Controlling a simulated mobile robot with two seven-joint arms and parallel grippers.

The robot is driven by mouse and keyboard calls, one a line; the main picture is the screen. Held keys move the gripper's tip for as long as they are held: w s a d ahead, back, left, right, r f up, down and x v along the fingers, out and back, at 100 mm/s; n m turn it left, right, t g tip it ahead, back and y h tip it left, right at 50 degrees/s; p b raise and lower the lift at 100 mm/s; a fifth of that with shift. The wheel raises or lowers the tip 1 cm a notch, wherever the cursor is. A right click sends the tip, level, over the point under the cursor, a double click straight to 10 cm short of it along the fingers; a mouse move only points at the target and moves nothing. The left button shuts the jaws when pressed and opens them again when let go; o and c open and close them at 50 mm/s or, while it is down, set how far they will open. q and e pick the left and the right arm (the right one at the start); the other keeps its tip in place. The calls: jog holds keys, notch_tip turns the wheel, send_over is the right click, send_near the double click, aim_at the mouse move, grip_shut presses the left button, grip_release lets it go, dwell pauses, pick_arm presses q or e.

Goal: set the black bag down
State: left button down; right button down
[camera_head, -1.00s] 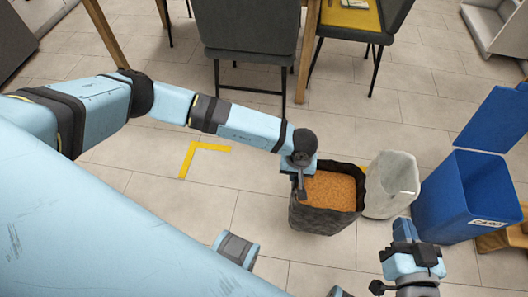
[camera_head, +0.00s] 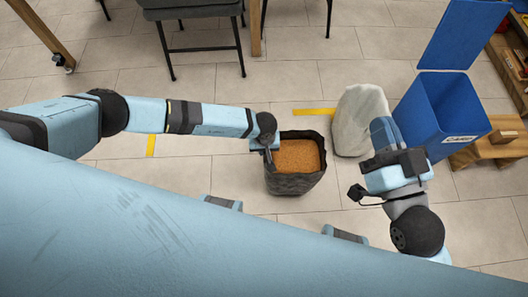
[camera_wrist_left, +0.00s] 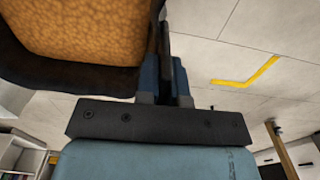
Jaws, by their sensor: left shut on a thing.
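The black bag (camera_head: 292,184) is upright and open at the top, filled with orange-brown granules. My left gripper (camera_head: 268,154) is shut on its left rim. In the left wrist view the bag's dark rim (camera_wrist_left: 95,78) and granules fill the upper left, beside my left gripper's fingers (camera_wrist_left: 166,65). I cannot tell whether the bag's base touches the floor. My right gripper (camera_head: 359,193) is at the right, apart from the bag; its jaw opening is not clear.
A whitish bag (camera_head: 358,118) stands just right of the black bag. A blue bin (camera_head: 440,115) with its lid up and a wooden stand (camera_head: 488,147) are further right. Yellow floor tape (camera_head: 151,146) lies left, with another strip (camera_head: 314,111) behind. A chair (camera_head: 190,10) is at the back.

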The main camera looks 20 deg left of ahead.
pick_arm(q)
jog(key=shift+f, duration=1.15)
pick_arm(e)
jog(key=shift+w+f, duration=0.1)
jog(key=shift+f, duration=0.55)
pick_arm(q)
jog(key=shift+f+b, duration=0.2)
jog(key=shift+b, duration=0.15)
jog(key=c, duration=1.2)
grip_release()
jog(key=shift+c, duration=0.2)
pick_arm(e)
jog(key=shift+f+g, duration=0.2)
jog(key=shift+g, duration=0.1)
